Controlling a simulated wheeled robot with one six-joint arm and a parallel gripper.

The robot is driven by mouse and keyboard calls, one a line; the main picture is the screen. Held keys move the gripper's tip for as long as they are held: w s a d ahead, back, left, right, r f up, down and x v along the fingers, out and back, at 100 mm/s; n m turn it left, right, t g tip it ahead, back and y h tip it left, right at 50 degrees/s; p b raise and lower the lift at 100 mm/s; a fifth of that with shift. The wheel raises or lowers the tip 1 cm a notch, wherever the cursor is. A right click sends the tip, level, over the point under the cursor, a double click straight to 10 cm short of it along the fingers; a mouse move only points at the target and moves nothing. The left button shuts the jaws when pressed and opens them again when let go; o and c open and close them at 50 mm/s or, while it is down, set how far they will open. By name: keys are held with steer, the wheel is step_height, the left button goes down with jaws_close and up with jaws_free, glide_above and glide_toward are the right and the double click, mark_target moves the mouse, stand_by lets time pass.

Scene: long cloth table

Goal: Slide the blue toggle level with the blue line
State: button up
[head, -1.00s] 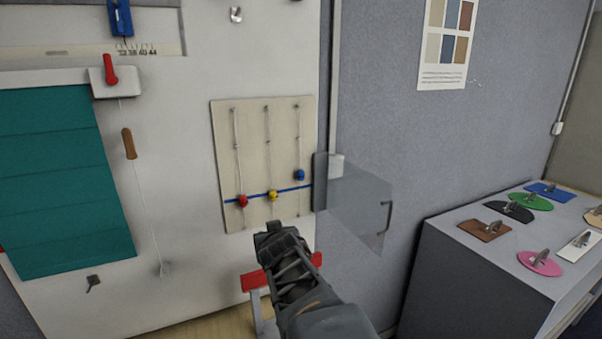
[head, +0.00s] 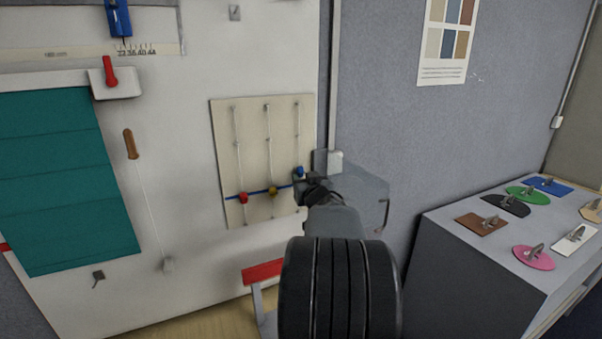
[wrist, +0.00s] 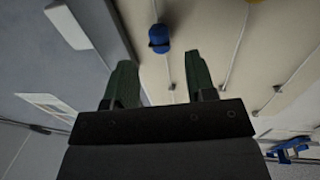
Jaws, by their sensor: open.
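The blue toggle (head: 299,171) is on the rightmost of three upright cords on a cream panel (head: 251,150). It sits above the blue line (head: 258,192), whose right end is hidden by my gripper. The red toggle (head: 243,198) and yellow toggle (head: 272,191) sit at the line. My gripper (head: 308,180) is at the panel's lower right, close to the blue toggle. In the wrist view my gripper (wrist: 158,62) is open and empty. The blue toggle (wrist: 159,38) shows just beyond the fingertips, between them sideways; I cannot tell whether they touch.
A clear hinged cover (head: 365,200) stands open at the panel's right edge, beside my arm. A brown pull handle (head: 130,144) hangs left of the panel. A red-topped stand (head: 262,271) is below. A grey cabinet (head: 470,270) with several coloured plates is at the right.

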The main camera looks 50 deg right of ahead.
mark_target(301, 173)
steer(key=shift+p+x, duration=0.4)
steer(key=shift+x, duration=2)
jaws_close()
